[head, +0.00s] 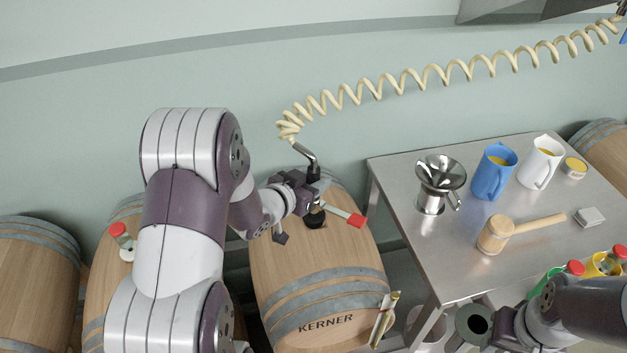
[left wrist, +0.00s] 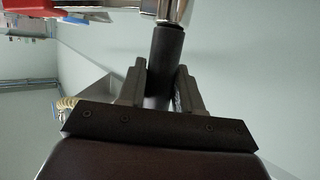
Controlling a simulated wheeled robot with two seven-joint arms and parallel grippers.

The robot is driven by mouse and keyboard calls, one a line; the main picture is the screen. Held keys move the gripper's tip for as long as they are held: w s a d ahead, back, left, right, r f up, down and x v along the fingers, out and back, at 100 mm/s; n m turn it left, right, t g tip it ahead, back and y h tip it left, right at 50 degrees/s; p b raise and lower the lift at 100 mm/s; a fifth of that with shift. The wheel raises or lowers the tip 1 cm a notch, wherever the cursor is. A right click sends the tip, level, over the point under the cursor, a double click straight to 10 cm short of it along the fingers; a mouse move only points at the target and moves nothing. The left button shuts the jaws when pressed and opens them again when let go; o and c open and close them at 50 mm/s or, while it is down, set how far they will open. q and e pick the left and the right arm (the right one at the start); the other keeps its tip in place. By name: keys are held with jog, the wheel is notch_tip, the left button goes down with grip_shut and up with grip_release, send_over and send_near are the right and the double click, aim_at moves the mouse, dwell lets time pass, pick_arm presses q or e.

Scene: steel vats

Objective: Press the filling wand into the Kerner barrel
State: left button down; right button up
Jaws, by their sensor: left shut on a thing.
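The Kerner barrel (head: 335,285) lies on its side in the middle of the head view, its name on the front end. The filling wand (head: 306,153) stands roughly upright over its top, with a bent chrome neck, dark grip and red-tipped lever (head: 355,219). A black round piece (head: 315,219) shows at the wand's foot, at the barrel's top; I cannot tell how deep the wand sits. My left gripper (head: 311,188) is shut on the wand's dark grip, which also shows between the fingers in the left wrist view (left wrist: 165,65). My right gripper (head: 500,327) is at lower right, its fingers unclear.
A pale coiled hose (head: 430,75) runs from the wand to the upper right. A steel table (head: 400,190) on the right bears a funnel (head: 440,180), a blue jug (head: 493,172), a white jug (head: 540,162) and a mallet (head: 497,235). Other barrels (head: 35,270) flank this one.

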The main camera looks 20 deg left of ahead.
pick_arm(q)
jog(key=shift+f+b, duration=0.5)
jog(key=shift+f, duration=0.15)
jog(key=c, duration=0.7)
grip_release()
jog(key=shift+s, duration=0.1)
jog(key=v, duration=1.2)
jog(key=shift+s+r+b, duration=0.1)
jog(key=shift+s+b, duration=0.15)
jog(key=shift+b, duration=0.1)
